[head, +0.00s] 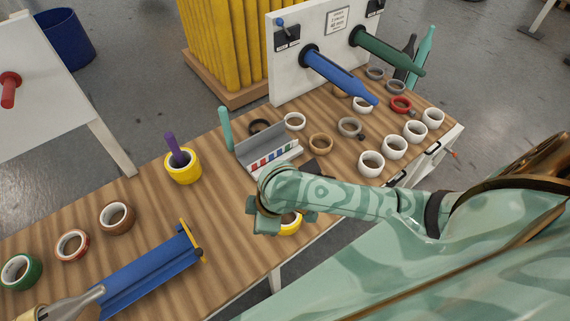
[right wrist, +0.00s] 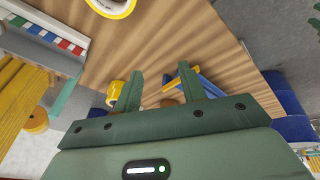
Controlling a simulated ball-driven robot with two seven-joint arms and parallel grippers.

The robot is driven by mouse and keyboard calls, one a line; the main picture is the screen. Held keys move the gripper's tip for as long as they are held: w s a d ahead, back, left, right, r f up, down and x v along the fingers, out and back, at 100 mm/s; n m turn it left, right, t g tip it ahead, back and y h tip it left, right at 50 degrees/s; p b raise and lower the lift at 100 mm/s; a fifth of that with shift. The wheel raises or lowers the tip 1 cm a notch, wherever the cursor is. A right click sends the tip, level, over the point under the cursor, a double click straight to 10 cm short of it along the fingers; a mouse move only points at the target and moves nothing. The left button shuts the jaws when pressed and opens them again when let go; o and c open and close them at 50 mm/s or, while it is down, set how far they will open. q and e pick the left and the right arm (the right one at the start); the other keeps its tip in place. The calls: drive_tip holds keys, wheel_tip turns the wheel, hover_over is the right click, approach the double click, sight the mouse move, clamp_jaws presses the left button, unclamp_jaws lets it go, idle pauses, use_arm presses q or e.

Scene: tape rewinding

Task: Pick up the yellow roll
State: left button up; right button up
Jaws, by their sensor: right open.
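A yellow roll (head: 289,229) with a pale inner ring lies near the table's front edge in the head view, partly hidden under my right gripper (head: 268,219). In the right wrist view the yellow roll (right wrist: 111,10) shows at the top edge, cut off by the frame, beyond the fingertips. My right gripper (right wrist: 160,75) is open there, with nothing between its fingers. It is above the table beside the roll; I cannot tell whether it touches it. My left gripper is not in view.
A blue trough (head: 140,276), a grey rack (head: 262,150), several tape rolls and a white board (head: 290,70) with blue and green spindles occupy the table (head: 215,225). Bare wood lies left of my right gripper.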

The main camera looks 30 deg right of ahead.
drive_tip(key=w+d+f+m+g+h, duration=0.1)
drive_tip(key=d+f+g+h, duration=0.15)
drive_tip(key=d, duration=0.55)
drive_tip(key=b, duration=0.4)
hover_over(283, 227)
drive_tip(key=d, duration=0.1)
drive_tip(key=shift+g+y, duration=0.25)
drive_tip(key=shift+g, duration=0.1)
wheel_tip(283, 227, down, 10)
drive_tip(key=shift+s+f, duration=0.15)
drive_tip(key=f+b, duration=0.1)
drive_tip(key=f, duration=0.1)
drive_tip(key=a+f+b, duration=0.1)
drive_tip(key=f, duration=0.2)
drive_tip(key=shift+w+f+b, duration=0.2)
drive_tip(key=shift+f+b, duration=0.1)
drive_tip(key=shift+f, duration=0.15)
drive_tip(key=shift+r, duration=0.1)
clamp_jaws()
